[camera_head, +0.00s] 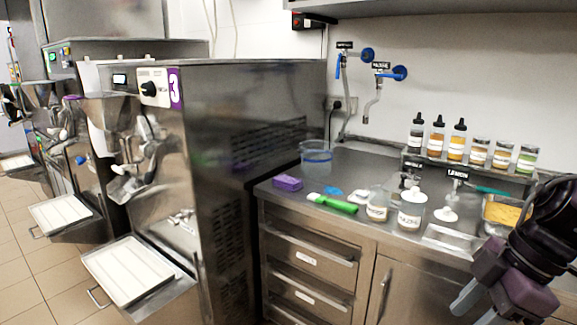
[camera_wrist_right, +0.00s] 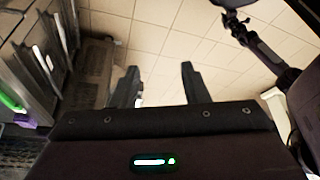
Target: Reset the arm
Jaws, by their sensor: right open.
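My right gripper (camera_head: 476,306) is at the lower right of the head view, in front of the steel counter and apart from it. In the right wrist view its two dark fingers (camera_wrist_right: 160,86) stand wide apart with nothing between them, over the tiled floor. My right arm (camera_head: 545,240) comes in from the right edge and partly covers the counter's right end. My left gripper does not show in the head view.
A batch freezer marked 3 (camera_head: 250,90) stands left of the steel counter (camera_head: 345,165). The counter carries a green-handled tool (camera_head: 336,204), a purple box (camera_head: 287,183), jars (camera_head: 410,210) and a yellow-filled tray (camera_head: 505,213). Tiled floor (camera_wrist_right: 160,40) below my gripper looks clear.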

